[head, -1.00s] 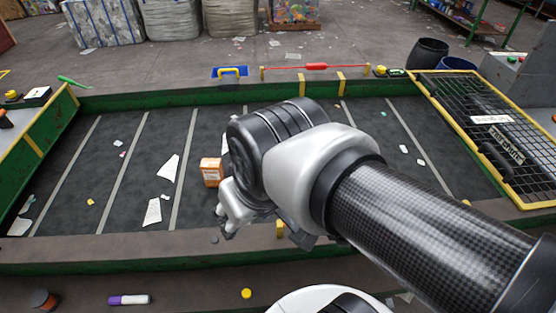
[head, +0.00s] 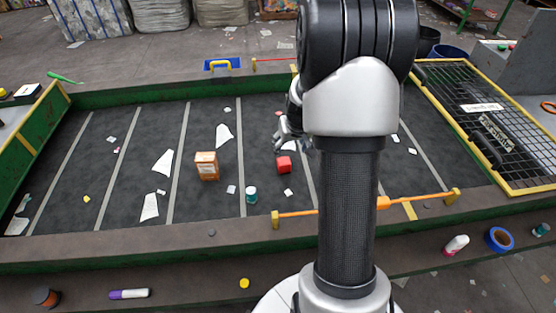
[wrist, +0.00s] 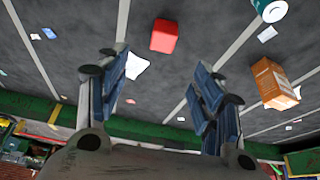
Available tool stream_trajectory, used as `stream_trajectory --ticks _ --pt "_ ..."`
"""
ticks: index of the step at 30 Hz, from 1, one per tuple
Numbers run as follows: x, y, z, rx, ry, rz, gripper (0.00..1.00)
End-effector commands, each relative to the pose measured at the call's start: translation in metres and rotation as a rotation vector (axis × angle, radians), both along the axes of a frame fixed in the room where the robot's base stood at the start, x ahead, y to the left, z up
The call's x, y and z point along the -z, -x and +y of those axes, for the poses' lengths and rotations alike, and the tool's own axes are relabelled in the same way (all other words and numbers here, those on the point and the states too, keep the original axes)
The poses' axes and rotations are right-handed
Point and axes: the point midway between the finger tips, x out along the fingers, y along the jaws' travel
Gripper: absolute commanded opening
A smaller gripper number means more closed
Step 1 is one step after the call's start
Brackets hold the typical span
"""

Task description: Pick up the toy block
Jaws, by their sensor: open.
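The toy block looks to be the small red cube (head: 284,164) lying on the dark belt (head: 270,205), right of the middle pale stripe. In the wrist view the red cube (wrist: 164,36) is near the top centre, beyond the fingertips. My gripper (head: 281,140) is just above and behind the cube in the head view, partly hidden by my arm. In the wrist view my gripper (wrist: 158,65) has its blue-grey fingers spread wide with nothing between them but belt and a white scrap.
An orange box (head: 207,167) stands left of the cube, and a teal-and-white container (head: 251,194) stands nearer the front. White scraps (head: 163,162) lie on the belt. An orange bar (head: 295,213) runs along the front edge. A yellow-framed mesh panel (head: 487,130) covers the right end.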

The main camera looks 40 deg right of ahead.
Motion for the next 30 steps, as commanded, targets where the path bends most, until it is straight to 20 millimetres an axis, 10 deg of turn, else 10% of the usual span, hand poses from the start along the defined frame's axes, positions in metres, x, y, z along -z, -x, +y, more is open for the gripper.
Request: stream_trajectory --ticks 9,30 --pt "0.069 -0.024 -0.010 -0.002 -0.002 0.004 0.61" --pt "0.139 -0.047 -0.017 -0.001 -0.002 0.002 0.61"
